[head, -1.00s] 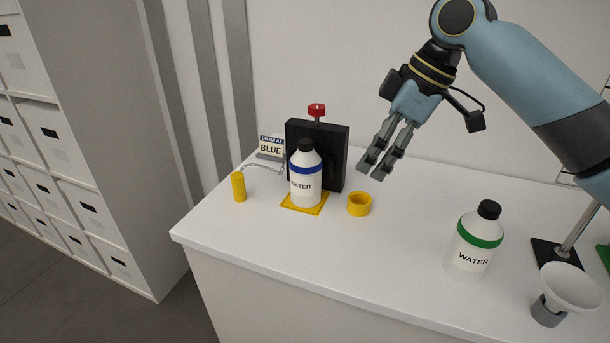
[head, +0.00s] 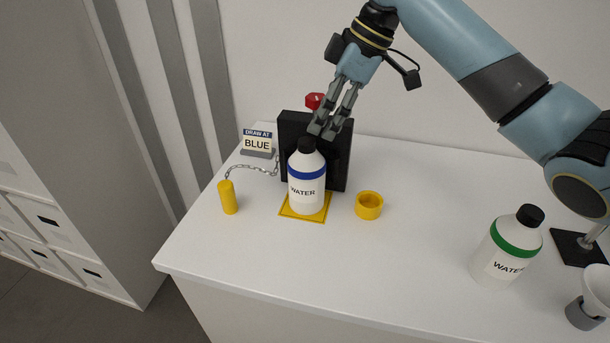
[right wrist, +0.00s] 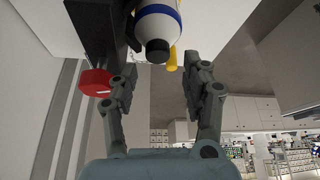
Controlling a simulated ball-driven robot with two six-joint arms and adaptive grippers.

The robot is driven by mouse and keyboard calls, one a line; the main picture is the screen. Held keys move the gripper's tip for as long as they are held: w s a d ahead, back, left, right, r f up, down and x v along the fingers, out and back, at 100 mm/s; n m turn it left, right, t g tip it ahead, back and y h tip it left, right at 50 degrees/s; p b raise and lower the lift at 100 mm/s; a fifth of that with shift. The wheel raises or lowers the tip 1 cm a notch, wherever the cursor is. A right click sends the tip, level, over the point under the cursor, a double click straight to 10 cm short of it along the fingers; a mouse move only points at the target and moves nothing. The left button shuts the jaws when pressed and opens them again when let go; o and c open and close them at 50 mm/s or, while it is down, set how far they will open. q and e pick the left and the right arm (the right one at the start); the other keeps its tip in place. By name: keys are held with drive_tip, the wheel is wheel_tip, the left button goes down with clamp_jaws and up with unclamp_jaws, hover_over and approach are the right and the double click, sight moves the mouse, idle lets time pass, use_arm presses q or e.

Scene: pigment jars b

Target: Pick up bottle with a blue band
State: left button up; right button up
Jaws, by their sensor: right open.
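The bottle with a blue band (head: 306,184) is white with a black cap and a "WATER" label. It stands upright on a yellow square pad (head: 315,214), in front of a black stand. My right gripper (head: 322,132) is open and empty, just above and slightly right of the black cap in the head view. In the right wrist view the blue-banded bottle (right wrist: 157,22) shows at the top, cap toward me, beyond the gap between the open fingers (right wrist: 158,90). The fingers look apart from the bottle. My left gripper is not in view.
The black stand (head: 338,170) has a red knob (head: 314,101) on top. A yellow ring cup (head: 369,205) is right of the pad. A chained yellow cylinder (head: 228,197) and a "BLUE" sign (head: 257,144) are left. A green-banded bottle (head: 507,245) and white funnel (head: 597,285) stand right.

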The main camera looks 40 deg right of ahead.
sight(309, 141)
drive_tip(key=shift+w+a+f, duration=0.15)
drive_tip(key=shift+f, duration=0.2)
drive_tip(key=p+x, duration=0.1)
drive_tip(key=x, duration=0.4)
drive_tip(key=shift+w+a, duration=0.1)
drive_tip(key=shift+w, duration=0.05)
drive_tip(key=c, duration=0.3)
drive_tip(key=shift+c, duration=1.2)
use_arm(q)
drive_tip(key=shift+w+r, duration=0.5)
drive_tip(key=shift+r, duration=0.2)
use_arm(e)
clamp_jaws()
